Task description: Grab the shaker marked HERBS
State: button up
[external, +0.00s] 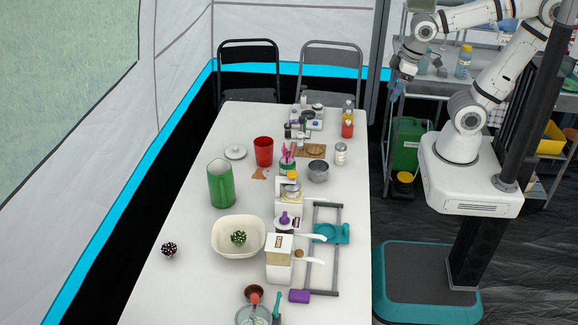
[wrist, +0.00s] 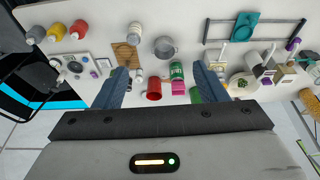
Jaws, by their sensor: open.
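No label reading HERBS is legible in either view. A pale shaker-like jar with a grey top (external: 340,154) stands upright near the table's right edge, beside a wooden board; it also shows near the top of the wrist view (wrist: 133,33). Small dark-topped containers (external: 287,131) stand farther back; their markings are too small to read. My gripper (external: 397,90) hangs to the right of the table's far end, apart from everything on it. In the wrist view its two blue fingers (wrist: 160,86) are spread apart with nothing held between them.
Red (external: 347,129) and yellow bottles stand behind the jar. A metal bowl (external: 318,173), green can (external: 287,166) and red cup (external: 263,151) are nearby. A grey rack (external: 337,255) lies nearer. Two chairs (external: 249,62) stand behind the table (external: 185,240).

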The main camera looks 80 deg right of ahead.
jog(key=w+d+f+n+g+b, duration=0.2)
jog(key=w+d+f+b, duration=0.15)
jog(key=w+f, duration=0.55)
jog(key=n+g+b, duration=0.1)
jog(key=n+b, duration=0.2)
jog(key=b, duration=0.1)
send_over(340, 153)
jog(key=d, duration=0.2)
notch_tip(340, 153, down, 16)
jog(key=shift+r, duration=0.1)
jog(key=shift+d+f, duration=0.1)
jog(key=shift+f, duration=0.65)
notch_tip(340, 153, down, 7)
jog(key=shift+s+r, duration=0.1)
jog(key=shift+c, duration=0.6)
jog(key=c, duration=1)
